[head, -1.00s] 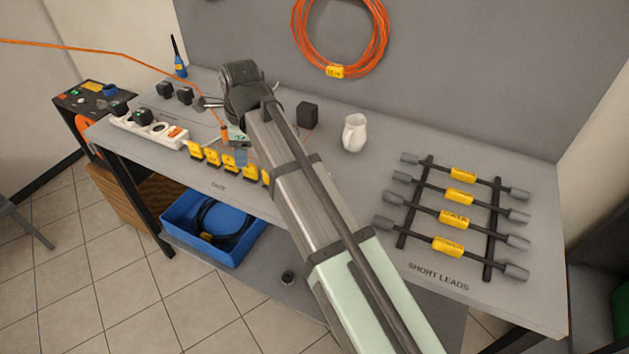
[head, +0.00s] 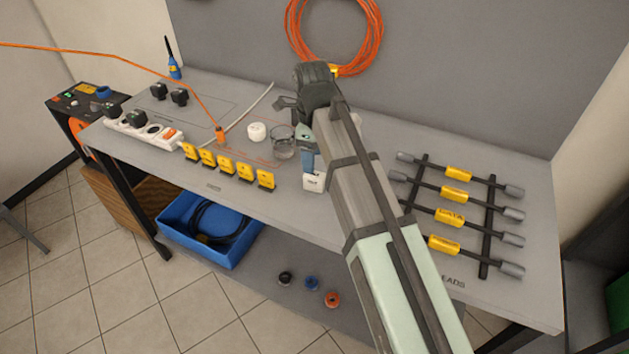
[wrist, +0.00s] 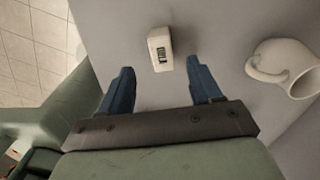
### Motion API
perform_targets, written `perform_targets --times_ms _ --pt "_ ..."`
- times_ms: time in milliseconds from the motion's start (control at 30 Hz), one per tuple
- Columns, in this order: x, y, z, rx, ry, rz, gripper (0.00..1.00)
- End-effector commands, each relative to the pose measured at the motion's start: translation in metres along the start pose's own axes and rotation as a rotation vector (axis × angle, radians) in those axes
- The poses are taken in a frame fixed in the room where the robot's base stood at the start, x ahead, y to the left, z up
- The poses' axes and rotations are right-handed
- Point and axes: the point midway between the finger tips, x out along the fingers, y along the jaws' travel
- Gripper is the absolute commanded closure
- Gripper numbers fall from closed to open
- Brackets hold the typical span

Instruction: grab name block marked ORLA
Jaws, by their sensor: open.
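A small white block (head: 314,182) stands on the bench near its front edge, just below my gripper (head: 308,163) in the head view. In the wrist view, the white block (wrist: 160,50) has a dark label on its face, but I cannot read its letters. My gripper (wrist: 160,72) is open and empty, with two blue fingers spread apart. Part of the block is hidden by my arm in the head view.
In the head view, a glass jar (head: 283,143) and white roll (head: 257,132) stand left of my gripper. Several yellow tags (head: 225,165) line the bench's front. Cable leads (head: 455,195) lie at right.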

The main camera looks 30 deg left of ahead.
Motion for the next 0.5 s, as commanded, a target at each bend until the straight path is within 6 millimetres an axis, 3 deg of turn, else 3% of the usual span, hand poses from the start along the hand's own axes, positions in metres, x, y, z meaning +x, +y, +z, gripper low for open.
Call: perform_targets --times_ms 200,500 --pt "0.022 0.0 0.0 -0.001 0.0 0.0 0.36" --pt "0.032 0.0 -0.001 -0.001 0.0 0.001 0.36"
